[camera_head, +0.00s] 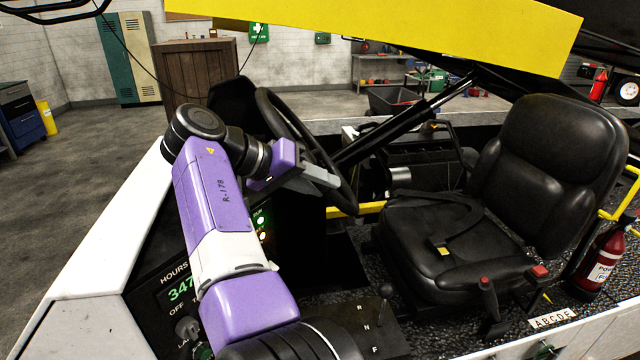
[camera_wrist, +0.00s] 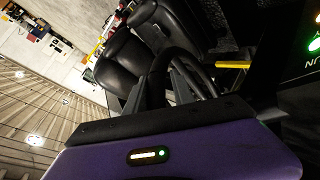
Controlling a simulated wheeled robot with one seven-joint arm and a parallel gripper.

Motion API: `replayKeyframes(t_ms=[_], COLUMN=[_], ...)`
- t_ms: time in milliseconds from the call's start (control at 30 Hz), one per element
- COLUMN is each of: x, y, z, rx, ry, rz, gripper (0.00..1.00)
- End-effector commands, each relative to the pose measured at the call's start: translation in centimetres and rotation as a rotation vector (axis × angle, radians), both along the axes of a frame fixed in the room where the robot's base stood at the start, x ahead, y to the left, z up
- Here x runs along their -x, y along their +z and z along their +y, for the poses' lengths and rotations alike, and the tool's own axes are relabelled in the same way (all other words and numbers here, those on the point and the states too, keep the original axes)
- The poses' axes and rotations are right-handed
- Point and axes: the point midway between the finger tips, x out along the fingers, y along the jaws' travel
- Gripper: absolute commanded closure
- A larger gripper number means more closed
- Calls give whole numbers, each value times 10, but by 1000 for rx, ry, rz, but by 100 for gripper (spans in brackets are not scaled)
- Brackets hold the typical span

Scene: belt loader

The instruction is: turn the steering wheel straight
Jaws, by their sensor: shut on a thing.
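The black steering wheel (camera_head: 286,124) stands tilted in front of the driver's seat, left of it in the head view. My gripper (camera_head: 328,183) reaches from the left to the wheel's lower right rim. In the wrist view the wheel's rim (camera_wrist: 160,82) passes between the two grey fingers of my gripper (camera_wrist: 172,88), which are shut on it. My purple arm and wrist hide the wheel's lower left part and most of its hub. I cannot tell from these views how the wheel's spokes lie.
The black driver's seat (camera_head: 458,215) is right of the wheel. A yellow beam (camera_head: 400,25) crosses above. A control panel with a lit display (camera_head: 182,289) is at lower left, close to my arm. A red fire extinguisher (camera_head: 600,262) stands at far right.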

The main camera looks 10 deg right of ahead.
Motion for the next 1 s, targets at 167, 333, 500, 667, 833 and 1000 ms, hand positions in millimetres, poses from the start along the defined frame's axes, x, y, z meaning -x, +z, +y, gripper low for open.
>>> replayKeyframes(t_ms=[167,333,500,667,833,1000], x=[-1,0,0,0,4,12], y=[0,-1,0,0,9,24], z=[-4,-3,-2,0,16,39], rx=[3,2,1,1,0,1], ry=[-4,-3,-2,-1,2,1], rz=[2,2,1,0,-1,0], gripper=[100,49,49,49,49,49])
